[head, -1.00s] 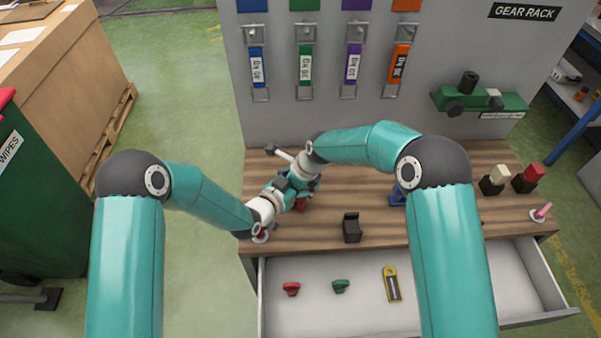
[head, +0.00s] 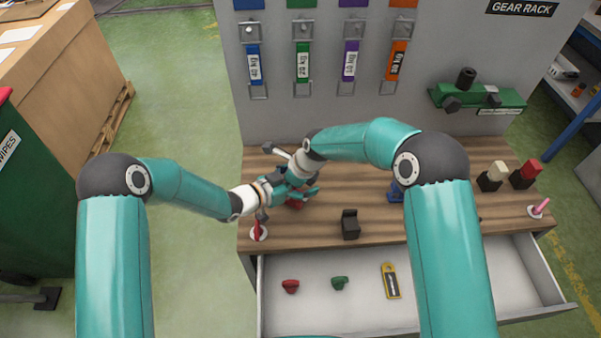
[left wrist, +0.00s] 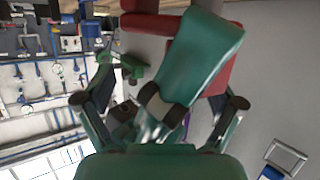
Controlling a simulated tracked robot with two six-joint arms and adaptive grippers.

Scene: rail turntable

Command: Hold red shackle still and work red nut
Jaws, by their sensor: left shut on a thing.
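A small red part (head: 295,204), which looks like the red shackle, shows just below my two grippers at the left of the wooden bench. My left gripper (head: 292,192) is shut around it, though the contact is mostly hidden. In the left wrist view large red shapes (left wrist: 216,80) show between and behind my left gripper's fingers (left wrist: 160,112). A teal block in front of them looks like part of my right arm. My right gripper (head: 280,168) is close above the left one; its fingertips are hidden. I cannot make out the red nut.
A red piece on a white disc (head: 258,233) stands at the bench's left front edge. A black block (head: 350,224) stands mid-bench.

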